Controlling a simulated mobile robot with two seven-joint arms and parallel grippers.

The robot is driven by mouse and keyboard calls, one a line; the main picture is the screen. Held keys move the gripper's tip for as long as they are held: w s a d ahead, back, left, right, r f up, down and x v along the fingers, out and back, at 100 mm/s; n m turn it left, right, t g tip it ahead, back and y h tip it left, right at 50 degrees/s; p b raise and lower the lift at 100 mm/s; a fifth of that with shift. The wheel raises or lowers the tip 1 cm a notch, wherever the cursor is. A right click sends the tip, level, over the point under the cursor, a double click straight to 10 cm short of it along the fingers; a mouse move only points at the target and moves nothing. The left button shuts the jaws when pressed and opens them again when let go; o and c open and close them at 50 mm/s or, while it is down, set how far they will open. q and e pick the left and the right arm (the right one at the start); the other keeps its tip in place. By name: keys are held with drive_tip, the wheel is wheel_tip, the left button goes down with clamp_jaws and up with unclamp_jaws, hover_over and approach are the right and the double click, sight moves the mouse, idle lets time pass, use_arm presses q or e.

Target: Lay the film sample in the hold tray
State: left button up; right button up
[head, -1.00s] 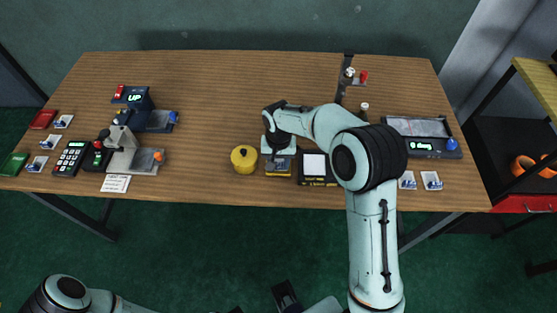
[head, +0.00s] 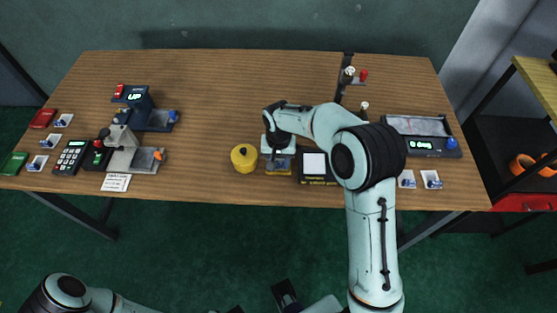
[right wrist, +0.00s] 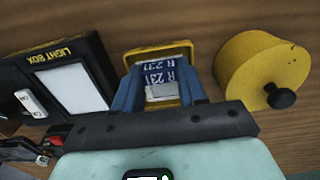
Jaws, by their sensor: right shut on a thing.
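My right gripper (right wrist: 161,72) is shut on the film sample (right wrist: 160,73), a small piece with a blue band lettered "R 231" and a pale grey part. It lies between my two blue fingers in the right wrist view. Behind it is a small yellow-rimmed tray (right wrist: 183,46), which looks like the hold tray. I cannot tell whether the sample touches its floor. In the head view the right gripper (head: 278,152) points down over this tray (head: 279,173), and my wrist hides the sample and fingertips.
A yellow round pot (head: 244,158) with a black knob stands close left of the tray. A light box (head: 318,168) stands close on its right. A microscope (head: 122,150), keypad (head: 71,158) and blue press-like device (head: 140,105) are farther left. The table's back middle is clear.

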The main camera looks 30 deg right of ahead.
drive_tip(key=o, duration=1.7)
drive_tip(key=shift+c, duration=0.2)
drive_tip(key=shift+r+p, duration=2.35)
drive_tip(key=shift+r, duration=1.2)
use_arm(q)
drive_tip(key=r, duration=0.1)
drive_tip(key=w+r, duration=0.1)
drive_tip(key=r, duration=0.1)
drive_tip(key=w+r, duration=0.1)
drive_tip(key=r, duration=0.1)
use_arm(e)
drive_tip(key=shift+f, duration=0.1)
